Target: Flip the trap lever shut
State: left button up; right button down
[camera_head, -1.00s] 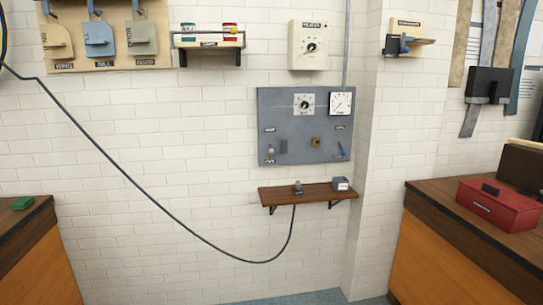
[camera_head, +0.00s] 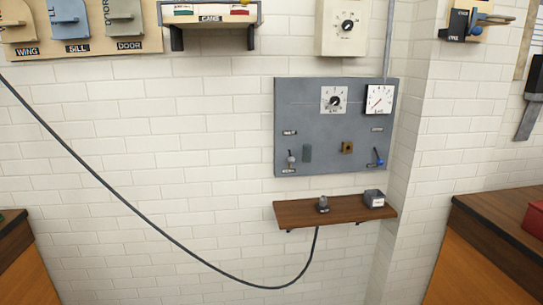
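A grey wall panel (camera_head: 330,125) carries two small levers. One is a blue-tipped lever (camera_head: 379,157) at the lower right, which leans. The other is a grey-knobbed lever (camera_head: 291,158) at the lower left, standing about upright. The small labels by them are too small to read, so I cannot tell which is the trap lever. Neither of my grippers is in view.
A brown wall shelf (camera_head: 345,212) below the panel holds a small metal fitting (camera_head: 323,204) and a grey box (camera_head: 374,199). A black hose (camera_head: 160,232) hangs across the wall to the shelf. Benches stand left (camera_head: 20,262) and right (camera_head: 490,245).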

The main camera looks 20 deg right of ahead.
aim_at(291, 160)
jog(key=i+l+u, duration=0.1)
jog(key=i, duration=0.3)
jog(key=i+l, duration=0.15)
jog(key=i, duration=0.25)
jog(key=i+l+u, duration=0.15)
jog(key=i, duration=0.25)
